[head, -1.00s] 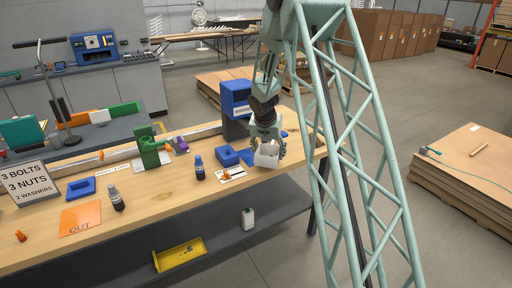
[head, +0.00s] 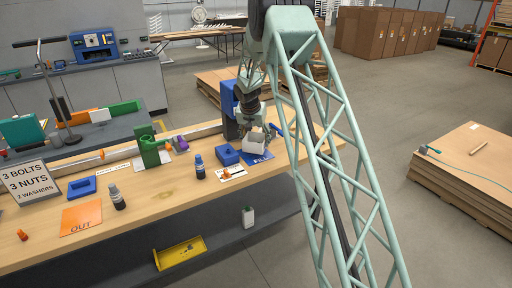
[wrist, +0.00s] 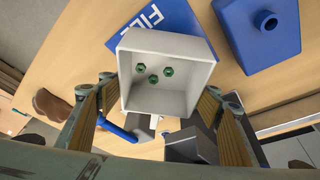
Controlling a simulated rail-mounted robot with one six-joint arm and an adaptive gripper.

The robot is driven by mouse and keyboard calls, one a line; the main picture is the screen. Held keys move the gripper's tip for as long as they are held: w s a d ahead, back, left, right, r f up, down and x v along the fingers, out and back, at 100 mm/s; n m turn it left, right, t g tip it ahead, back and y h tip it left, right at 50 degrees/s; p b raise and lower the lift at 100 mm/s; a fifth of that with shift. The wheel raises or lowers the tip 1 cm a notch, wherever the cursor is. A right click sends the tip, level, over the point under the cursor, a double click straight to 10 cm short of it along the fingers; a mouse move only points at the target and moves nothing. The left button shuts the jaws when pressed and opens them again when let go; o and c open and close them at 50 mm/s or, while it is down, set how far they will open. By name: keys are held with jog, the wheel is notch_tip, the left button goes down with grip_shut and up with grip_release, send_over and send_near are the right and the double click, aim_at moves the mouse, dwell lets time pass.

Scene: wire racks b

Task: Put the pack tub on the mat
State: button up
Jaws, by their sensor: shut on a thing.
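The pack tub (head: 253,141) is a small white open box at the right end of the wooden bench. In the wrist view the tub (wrist: 168,45) shows three green nuts on its floor. My gripper (head: 254,131) is shut on the tub, one finger on each side. A blue mat marked FILL (head: 264,157) lies partly behind and below the tub; it also shows in the wrist view (wrist: 160,17). I cannot tell whether the tub touches it. An orange mat marked OUT (head: 81,217) lies bare at the bench's left front.
A blue block with a round opening (head: 227,155) stands left of the tub. A blue machine (head: 229,99) stands behind. Bottles (head: 199,167) (head: 117,196), a green fixture (head: 150,151) and a sign (head: 27,182) stand along the bench. A yellow tray (head: 180,252) sits below.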

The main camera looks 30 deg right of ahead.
jog(key=shift+f, duration=1.75)
jog(key=shift+f+b, duration=0.2)
jog(key=shift+b, duration=0.3)
jog(key=o, duration=0.9)
jog(key=shift+r+p, duration=0.2)
jog(key=shift+p, duration=0.1)
jog(key=shift+r, duration=0.25)
jog(key=p+v, duration=0.1)
jog(key=v, duration=0.9)
jog(key=shift+s+f, duration=0.1)
jog(key=shift+v, duration=0.85)
